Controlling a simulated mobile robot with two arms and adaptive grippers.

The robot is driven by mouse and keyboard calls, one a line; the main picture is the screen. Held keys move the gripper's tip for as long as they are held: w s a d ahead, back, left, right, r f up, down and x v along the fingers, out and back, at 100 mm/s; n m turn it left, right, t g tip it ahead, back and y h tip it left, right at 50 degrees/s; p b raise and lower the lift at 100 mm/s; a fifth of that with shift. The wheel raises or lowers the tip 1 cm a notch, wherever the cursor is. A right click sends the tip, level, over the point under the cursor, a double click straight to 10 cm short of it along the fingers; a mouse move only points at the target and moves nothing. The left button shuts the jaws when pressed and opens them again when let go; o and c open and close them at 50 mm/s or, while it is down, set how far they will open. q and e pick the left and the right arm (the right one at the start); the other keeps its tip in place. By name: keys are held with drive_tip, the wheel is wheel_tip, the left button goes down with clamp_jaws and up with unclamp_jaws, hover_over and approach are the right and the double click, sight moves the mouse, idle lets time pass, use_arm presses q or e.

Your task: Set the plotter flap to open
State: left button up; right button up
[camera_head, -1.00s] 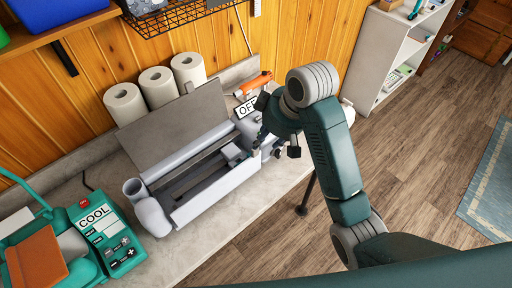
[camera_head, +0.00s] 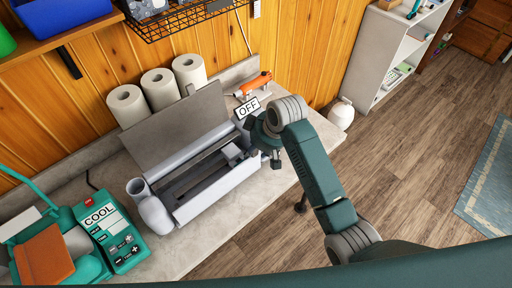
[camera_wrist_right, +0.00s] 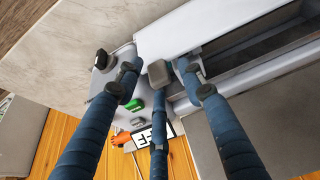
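The grey plotter (camera_head: 225,187) stands on the counter with its long trough uncovered. Its flat grey flap (camera_head: 177,128) stands raised along the back edge, and a grey panel (camera_wrist_right: 278,122) fills the lower right of the right wrist view. My right gripper (camera_head: 268,158) is at the plotter's right end, over the control side. In the right wrist view its three fingers (camera_wrist_right: 158,90) are spread with nothing held between them. A grey block (camera_wrist_right: 158,72) of the plotter shows between the fingers; contact cannot be told. My left gripper is out of view.
An OFF sign (camera_head: 248,107), an orange-handled tool (camera_head: 254,84) and a green button (camera_wrist_right: 134,105) are near the plotter's right end. White rolls (camera_head: 158,87) stand behind the flap. A teal heat press (camera_head: 115,235) is at left. A wire basket (camera_head: 180,20) hangs above.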

clamp_jaws()
drive_tip(key=shift+s+d, duration=0.1)
drive_tip(key=shift+d, duration=0.05)
drive_tip(key=shift+s+d+f+t+y, duration=0.1)
drive_tip(key=shift+s+d+t+y, duration=0.2)
drive_tip(key=shift+s+t, duration=0.2)
drive_tip(key=s+d+f+t+y+b, duration=0.2)
drive_tip(key=s+d+t+y+b, duration=0.1)
drive_tip(key=s+t+b, duration=0.2)
drive_tip(key=shift+d+f+y+b, duration=0.4)
drive_tip(key=shift+b, duration=0.75)
